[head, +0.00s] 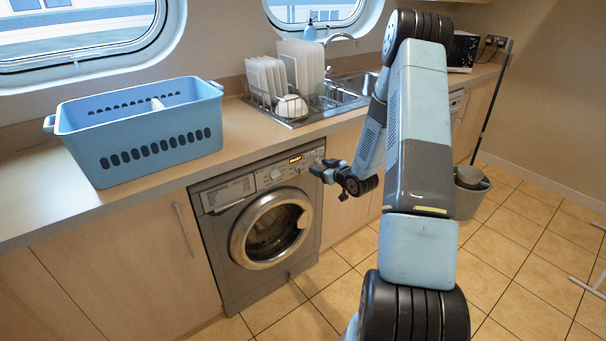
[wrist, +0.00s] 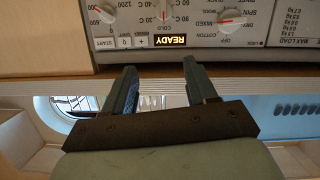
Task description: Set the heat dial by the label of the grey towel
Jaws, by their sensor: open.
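The washing machine (head: 262,225) is grey and stands under the worktop with its round door closed. Its control panel fills the top of the wrist view. The heat dial (wrist: 163,10) is at the upper middle, cut by the frame edge, with temperature marks and COLD around it. Its pointer's exact setting is hard to read. My gripper (wrist: 160,74) is open and empty, its two fingers pointing toward the panel, apart from the dial. In the head view my gripper (head: 347,180) is just right of the panel. I cannot make out a grey towel or its label.
A lit READY display (wrist: 171,39), a programme dial (wrist: 231,20) and a spin dial (wrist: 104,13) flank the heat dial. A blue basket (head: 140,140) stands on the worktop (head: 235,150), with something white inside. A dish rack (head: 285,95) and a bin (head: 470,195) are nearby.

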